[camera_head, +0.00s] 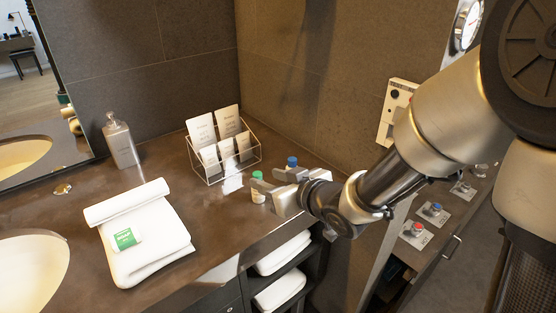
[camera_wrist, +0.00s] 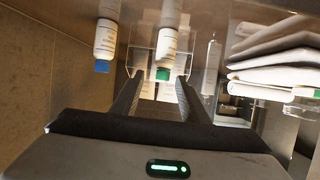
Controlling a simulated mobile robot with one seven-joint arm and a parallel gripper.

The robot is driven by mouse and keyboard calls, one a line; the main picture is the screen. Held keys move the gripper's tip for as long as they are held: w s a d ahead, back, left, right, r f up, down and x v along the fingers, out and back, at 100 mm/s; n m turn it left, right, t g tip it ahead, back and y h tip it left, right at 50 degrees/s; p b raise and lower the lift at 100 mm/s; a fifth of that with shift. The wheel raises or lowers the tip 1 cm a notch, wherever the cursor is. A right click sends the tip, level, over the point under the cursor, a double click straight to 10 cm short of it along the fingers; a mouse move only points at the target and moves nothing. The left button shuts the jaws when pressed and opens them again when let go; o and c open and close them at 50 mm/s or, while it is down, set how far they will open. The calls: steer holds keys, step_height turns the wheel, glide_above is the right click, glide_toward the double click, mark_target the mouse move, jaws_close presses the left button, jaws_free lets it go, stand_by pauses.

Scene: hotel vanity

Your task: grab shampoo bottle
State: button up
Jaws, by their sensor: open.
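Two small white bottles stand on the vanity counter, and their labels are too small to read, so I cannot tell which is the shampoo. The green-capped bottle (camera_head: 258,190) is right at my gripper (camera_head: 268,186). The blue-capped bottle (camera_head: 292,163) stands just behind the gripper, partly hidden by it. In the wrist view my gripper (camera_wrist: 160,80) is open, with the green-capped bottle (camera_wrist: 167,48) ahead between the fingertip lines. The blue-capped bottle (camera_wrist: 106,38) is outside the left finger there. Nothing is held.
A clear rack (camera_head: 236,163) with cards stands behind the bottles. A grey pump dispenser (camera_head: 121,144) stands at the back left. Folded white towels (camera_head: 145,240) with a green-labelled packet (camera_head: 124,239) lie beside the sink (camera_head: 28,270). A wall rises behind the bottles.

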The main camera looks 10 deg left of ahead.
mark_target(261, 177)
steer(key=x, duration=0.4)
steer(key=shift+a+b, duration=0.1)
steer(key=shift+b, duration=0.2)
steer(key=b+x, duration=0.1)
steer(key=x, duration=0.4)
steer(key=shift+s+a, duration=0.15)
steer(key=shift+a, duration=0.05)
